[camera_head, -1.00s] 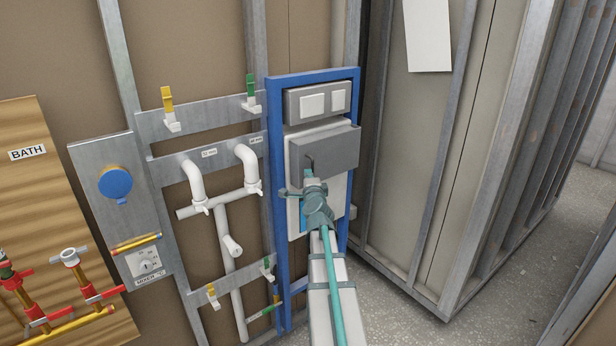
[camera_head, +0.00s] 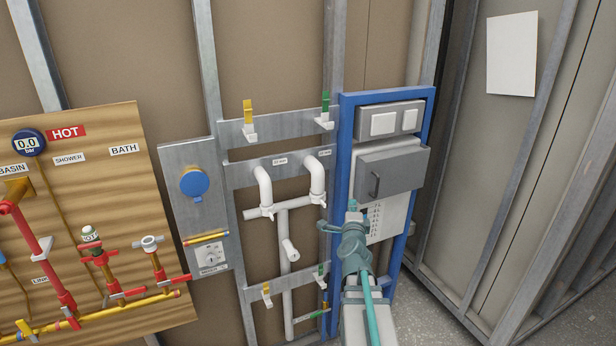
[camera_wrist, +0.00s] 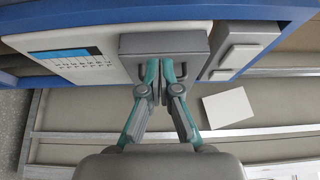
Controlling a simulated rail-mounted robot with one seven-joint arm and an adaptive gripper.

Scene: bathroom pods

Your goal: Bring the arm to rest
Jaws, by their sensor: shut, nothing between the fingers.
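My gripper (camera_head: 352,210) is in front of the lower part of the blue-framed unit (camera_head: 344,150), below its grey box (camera_head: 398,168). In the wrist view my gripper (camera_wrist: 160,72) has its two teal-edged fingers together, with nothing between them. Behind the fingertips in that view is the grey box (camera_wrist: 135,44) with its dark handle. The fingers overlap the box in the picture; I cannot tell the gap between them. In the head view the box's handle (camera_head: 375,185) is clear of the fingers.
A white panel with a printed sheet (camera_wrist: 80,60) lies beside the box. White pipes (camera_head: 283,230) and metal rails stand left of the frame, then a wooden pipe board (camera_head: 120,180). A metal-studded wall with a white sheet (camera_head: 512,55) is at right. Floor shows at lower right.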

